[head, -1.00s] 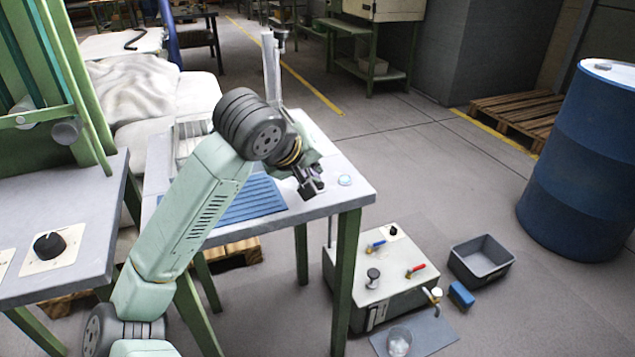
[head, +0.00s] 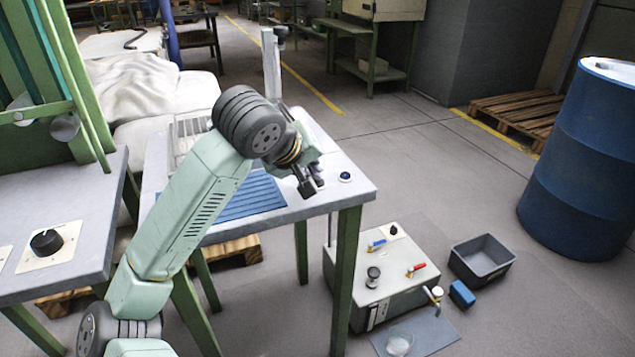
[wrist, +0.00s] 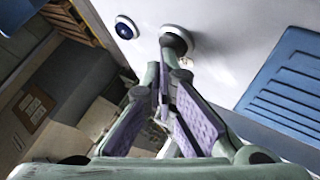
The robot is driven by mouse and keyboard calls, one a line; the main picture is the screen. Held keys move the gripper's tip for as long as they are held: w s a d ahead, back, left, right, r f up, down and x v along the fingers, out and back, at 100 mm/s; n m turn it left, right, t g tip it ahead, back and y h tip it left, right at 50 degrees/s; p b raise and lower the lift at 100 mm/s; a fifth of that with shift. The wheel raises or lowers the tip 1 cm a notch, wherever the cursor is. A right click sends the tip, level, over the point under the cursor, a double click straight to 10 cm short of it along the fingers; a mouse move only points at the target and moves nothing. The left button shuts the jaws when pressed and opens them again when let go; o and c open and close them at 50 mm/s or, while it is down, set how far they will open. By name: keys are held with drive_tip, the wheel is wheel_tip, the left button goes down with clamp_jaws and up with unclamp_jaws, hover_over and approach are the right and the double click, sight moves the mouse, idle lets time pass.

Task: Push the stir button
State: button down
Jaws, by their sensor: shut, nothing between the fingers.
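Two round buttons with pale rings are on the grey table (head: 330,160). One has a dark blue cap (head: 345,176); in the wrist view it is at the upper left (wrist: 125,27), clear of my fingers. The other has a dark grey cap (wrist: 176,40) and sits just beyond my fingertips, partly hidden by them; I cannot tell if they touch it. No label shows which one is the stir button. My gripper (head: 312,190) is shut and empty, pointing down over the table's right part; its purple-padded fingers (wrist: 165,78) fill the middle of the wrist view.
A blue ribbed mat (head: 250,198) lies beside my gripper. A metal post (head: 271,65) stands behind my arm. Below, on the floor, are a box with taps (head: 380,275), a grey tub (head: 482,260) and a glass beaker (head: 399,343). A blue drum (head: 580,160) stands at right.

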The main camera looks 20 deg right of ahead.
drive_tip(key=shift+f, duration=0.1)
idle(0.5)
drive_tip(key=shift+r, duration=0.3)
drive_tip(key=shift+r+p, duration=1.45)
drive_tip(key=shift+r, duration=1.6)
